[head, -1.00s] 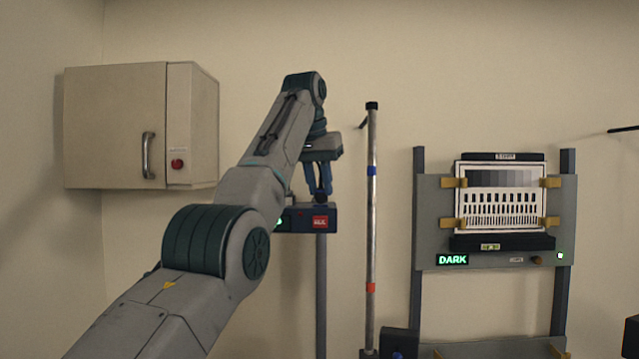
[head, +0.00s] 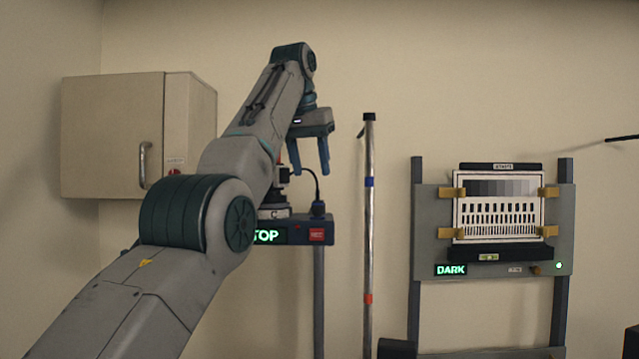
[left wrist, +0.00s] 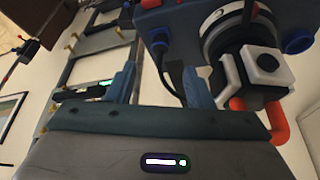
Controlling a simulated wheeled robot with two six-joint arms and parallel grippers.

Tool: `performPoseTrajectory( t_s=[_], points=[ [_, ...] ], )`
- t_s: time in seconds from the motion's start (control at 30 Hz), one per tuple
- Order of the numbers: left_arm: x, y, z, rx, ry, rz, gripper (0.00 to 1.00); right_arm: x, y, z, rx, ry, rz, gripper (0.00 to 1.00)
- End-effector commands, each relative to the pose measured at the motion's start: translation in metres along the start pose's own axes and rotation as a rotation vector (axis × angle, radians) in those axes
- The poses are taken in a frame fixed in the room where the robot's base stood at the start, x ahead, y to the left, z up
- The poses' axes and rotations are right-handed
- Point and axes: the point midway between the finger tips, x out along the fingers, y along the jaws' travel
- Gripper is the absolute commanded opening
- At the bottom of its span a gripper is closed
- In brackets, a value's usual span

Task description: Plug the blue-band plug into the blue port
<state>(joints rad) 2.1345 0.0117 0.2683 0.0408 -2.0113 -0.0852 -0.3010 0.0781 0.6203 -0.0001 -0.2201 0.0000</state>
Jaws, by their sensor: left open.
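The dark plug (head: 318,207) stands upright on the top right of a blue-grey box (head: 290,236), with a black cable arching from it. In the left wrist view the plug (left wrist: 160,46) sits at a blue ring on the box face (left wrist: 183,14), its cable hanging down. I cannot make out a blue band or how deep the plug sits. Another blue round fitting (left wrist: 299,40) shows at the right of that view. My left gripper (head: 310,170) is open and empty above the plug, apart from it. Its two fingers also show in the left wrist view (left wrist: 160,70). My right gripper is out of view.
A black-and-white camera-like part (left wrist: 262,65) is mounted on the box beside the plug. A pole (head: 369,240) stands right of the box. A test-chart stand (head: 425,225) is further right, and a wall cabinet (head: 110,135) hangs at left.

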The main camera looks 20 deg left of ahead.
Motion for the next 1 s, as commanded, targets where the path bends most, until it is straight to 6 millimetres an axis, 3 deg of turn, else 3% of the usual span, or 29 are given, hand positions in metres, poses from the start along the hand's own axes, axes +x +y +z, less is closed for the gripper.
performPoseTrajectory(
  t_s=[0.1, 0.3, 1.0],
  points=[
    [-0.021, -0.002, 0.005, -0.004, 0.0, -0.002, 0.47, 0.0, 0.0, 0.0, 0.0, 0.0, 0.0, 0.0],
    [-0.037, -0.003, 0.011, -0.008, 0.0, -0.003, 0.47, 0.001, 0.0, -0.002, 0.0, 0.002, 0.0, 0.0],
    [-0.039, -0.003, 0.011, -0.008, 0.0, -0.003, 0.47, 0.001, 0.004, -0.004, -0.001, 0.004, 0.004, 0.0]
  ],
)
